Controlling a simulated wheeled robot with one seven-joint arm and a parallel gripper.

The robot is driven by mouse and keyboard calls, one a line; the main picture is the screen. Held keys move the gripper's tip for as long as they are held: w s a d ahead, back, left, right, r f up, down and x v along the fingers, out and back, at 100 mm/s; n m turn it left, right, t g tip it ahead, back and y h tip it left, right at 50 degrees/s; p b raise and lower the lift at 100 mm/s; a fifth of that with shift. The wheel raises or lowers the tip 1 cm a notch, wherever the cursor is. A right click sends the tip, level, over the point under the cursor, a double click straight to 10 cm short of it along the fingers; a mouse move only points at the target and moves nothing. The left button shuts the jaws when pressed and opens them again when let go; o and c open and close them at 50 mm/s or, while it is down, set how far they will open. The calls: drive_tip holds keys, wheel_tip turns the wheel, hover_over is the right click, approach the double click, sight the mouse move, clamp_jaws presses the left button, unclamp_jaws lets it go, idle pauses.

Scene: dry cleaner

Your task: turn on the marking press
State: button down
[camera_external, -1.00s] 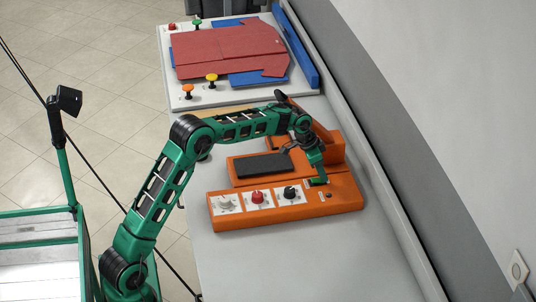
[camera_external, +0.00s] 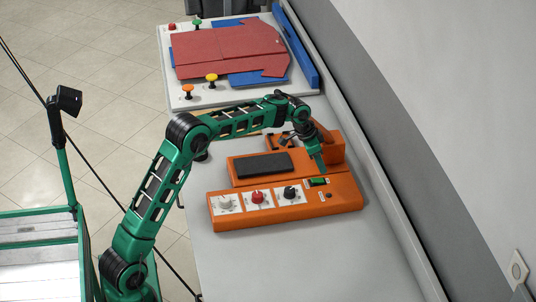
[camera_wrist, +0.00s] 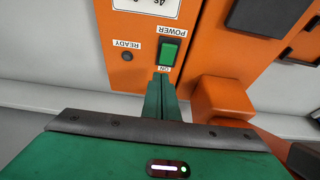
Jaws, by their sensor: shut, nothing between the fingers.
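The marking press (camera_external: 345,197) is an orange machine on the grey counter, with a dark pad (camera_external: 262,164) and a front row of knobs. Its green power switch (camera_external: 318,182) sits at the right of the panel and also shows in the wrist view (camera_wrist: 171,50), between upside-down POWER and ON labels. I cannot tell which way it is rocked. The small READY lamp (camera_wrist: 127,57) looks dark. My green gripper (camera_external: 321,171) is shut and empty. In the wrist view its fingertips (camera_wrist: 162,77) are close to the ON end of the switch, apparently just clear of it.
Red (camera_external: 258,196) and black (camera_external: 290,193) knobs and a pale one sit left of the switch. The press's raised orange block (camera_external: 332,150) stands close behind my gripper. A white board with red and blue panels (camera_external: 225,50) lies farther back. The front counter is clear.

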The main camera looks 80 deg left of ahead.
sight(320, 181)
wheel_tip(320, 181, up, 10)
drive_tip(key=shift+r, duration=0.2)
drive_tip(key=shift+w, duration=0.1)
drive_tip(key=s+d+m+g, duration=0.1)
drive_tip(key=s+d, duration=0.5)
drive_tip(key=d, duration=0.5)
drive_tip(key=s+d+m+h, duration=0.1)
drive_tip(key=s+d, duration=0.5)
drive_tip(key=d, duration=0.6)
drive_tip(key=s+d+m+g, duration=0.1)
drive_tip(key=s+d, duration=0.5)
drive_tip(key=d, duration=0.5)
drive_tip(key=s+d+f+m+g, duration=0.1)
drive_tip(key=s+d+f, duration=0.1)
drive_tip(key=s+d, duration=0.5)
drive_tip(key=s+d+f+m, duration=0.1)
drive_tip(key=s+d+f, duration=0.15)
drive_tip(key=s, duration=0.85)
drive_tip(key=s+f, duration=0.4)
drive_tip(key=s, duration=0.5)
drive_tip(key=s+f+m+g+y, duration=0.1)
drive_tip(key=s+f, duration=0.2)
drive_tip(key=s, duration=0.6)
drive_tip(key=shift+s+d+f, duration=0.2)
drive_tip(key=shift+s+f, duration=0.1)
drive_tip(key=shift+f, duration=0.1)
